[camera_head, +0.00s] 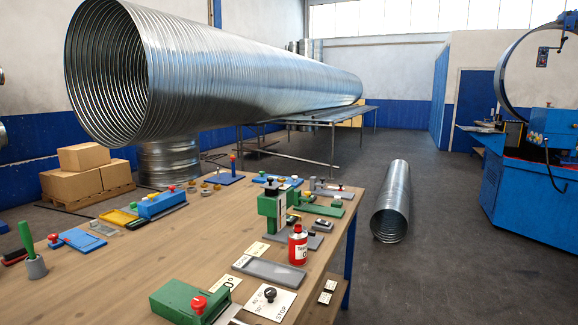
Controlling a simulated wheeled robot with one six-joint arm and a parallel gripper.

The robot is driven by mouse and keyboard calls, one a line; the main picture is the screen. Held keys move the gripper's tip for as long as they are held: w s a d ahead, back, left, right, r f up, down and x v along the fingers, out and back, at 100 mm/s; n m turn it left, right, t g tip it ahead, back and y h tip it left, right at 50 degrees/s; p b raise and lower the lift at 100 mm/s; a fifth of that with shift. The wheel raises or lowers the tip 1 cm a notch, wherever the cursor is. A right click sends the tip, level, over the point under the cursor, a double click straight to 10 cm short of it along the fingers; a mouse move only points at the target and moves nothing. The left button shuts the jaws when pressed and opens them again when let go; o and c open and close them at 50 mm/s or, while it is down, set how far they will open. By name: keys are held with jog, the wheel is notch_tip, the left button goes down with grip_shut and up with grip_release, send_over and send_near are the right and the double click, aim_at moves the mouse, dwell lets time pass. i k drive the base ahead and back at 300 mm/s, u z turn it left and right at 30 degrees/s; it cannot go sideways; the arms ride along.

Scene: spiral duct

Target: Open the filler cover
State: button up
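I cannot tell for certain which thing is the filler cover. A green box (178,302) with a red knob on top is at the bench's front. A green upright device (271,207) with a dark knob stands behind the bottle. A blue box (160,204) with a red knob lies further left. A flat grey plate (268,271) lies in front of the bottle. My gripper is not in view.
A white plate with a black knob (270,296) lies at the bench's front right. A grey holder with a green handle (34,262) stands at the left. The floor right of the bench holds a smaller duct (391,205).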

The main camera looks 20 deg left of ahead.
aim_at(270, 185)
jog(key=i, duration=2.6)
jog(key=u, duration=2.35)
